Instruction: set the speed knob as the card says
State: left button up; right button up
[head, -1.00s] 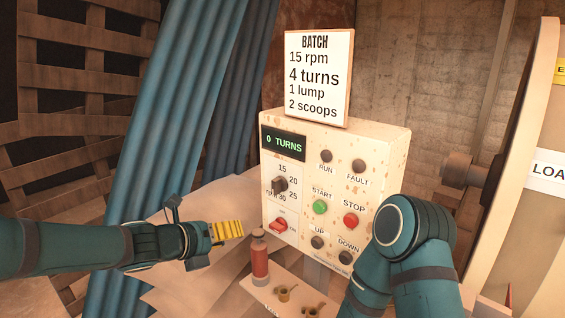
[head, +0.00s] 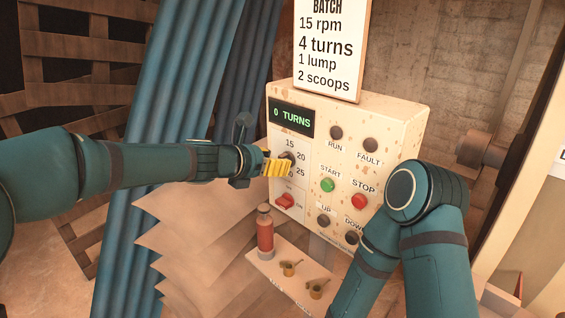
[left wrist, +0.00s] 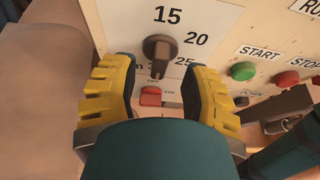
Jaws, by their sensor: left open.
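The batch card (head: 328,45) stands on top of the control box and reads 15 rpm, 4 turns, 1 lump, 2 scoops. The dark speed knob (left wrist: 159,48) sits on a white dial plate marked 15, 20, 25 and a partly hidden number. Its pointer hangs downward in the left wrist view, away from 15. My left gripper (head: 278,165) is open, with its yellow fingers in front of the dial. In the left wrist view its fingers (left wrist: 160,85) are on either side below the knob, apart from it.
The control box (head: 405,118) carries a display (head: 291,118) reading 0 TURNS. A red rocker switch (head: 285,201) sits under the dial, and the green START button (head: 327,185) and red STOP button (head: 359,201) are to its right. A red bottle (head: 265,235) stands below.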

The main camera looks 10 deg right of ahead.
pick_arm(q)
jog(key=shift+x, duration=1.8)
jog(key=shift+r, duration=0.1)
grip_shut()
